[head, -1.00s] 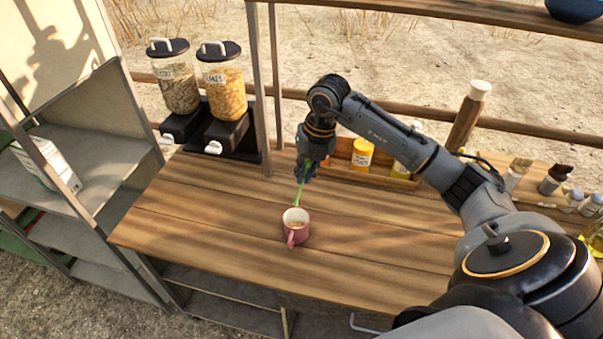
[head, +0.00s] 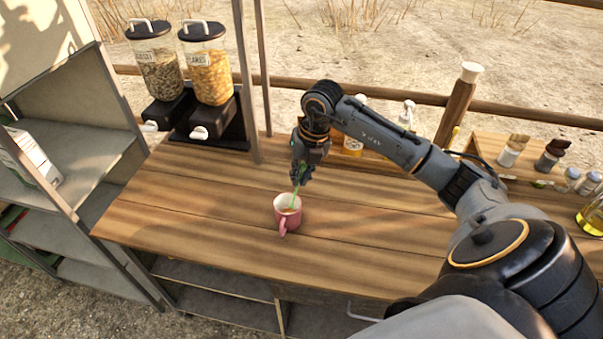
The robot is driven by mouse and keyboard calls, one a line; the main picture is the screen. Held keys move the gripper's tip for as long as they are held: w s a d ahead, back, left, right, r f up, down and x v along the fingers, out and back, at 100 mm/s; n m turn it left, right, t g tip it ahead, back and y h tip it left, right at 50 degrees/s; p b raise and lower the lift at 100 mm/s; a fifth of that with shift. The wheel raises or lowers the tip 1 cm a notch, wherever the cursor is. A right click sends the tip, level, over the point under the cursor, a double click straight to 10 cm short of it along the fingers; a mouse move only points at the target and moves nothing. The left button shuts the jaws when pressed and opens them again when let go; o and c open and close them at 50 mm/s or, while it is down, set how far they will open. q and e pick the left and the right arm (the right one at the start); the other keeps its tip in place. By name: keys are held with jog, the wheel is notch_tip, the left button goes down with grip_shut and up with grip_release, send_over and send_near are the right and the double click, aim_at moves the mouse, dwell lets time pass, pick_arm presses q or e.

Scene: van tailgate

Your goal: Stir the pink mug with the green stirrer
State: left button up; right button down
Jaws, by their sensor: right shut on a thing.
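The pink mug (head: 285,216) stands upright on the wooden counter (head: 200,215), its handle toward the front. Some brownish content shows inside it. My right gripper (head: 299,178) is just above and behind the mug, shut on the green stirrer (head: 295,197). The stirrer points down and its lower end is inside the mug's opening. The lower tip is hidden in the mug. My left gripper is not in view.
Two cereal dispensers (head: 208,75) stand at the back left beside a wooden post (head: 247,90). Jars (head: 512,150) and an oil bottle (head: 592,215) stand at the right. A grey shelf (head: 75,150) is at the left. The counter around the mug is clear.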

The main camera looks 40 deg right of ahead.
aim_at(296, 192)
jog(key=shift+w+a+f+b, duration=0.15)
jog(key=shift+f+b, duration=0.6)
jog(key=shift+f, duration=0.3)
jog(key=shift+w+a+f+b, duration=0.1)
jog(key=shift+w+f+b, duration=0.1)
jog(key=shift+f+b, duration=0.7)
jog(key=shift+w+a+f+b, duration=0.15)
jog(key=shift+f+b, duration=0.4)
jog(key=shift+f, duration=0.65)
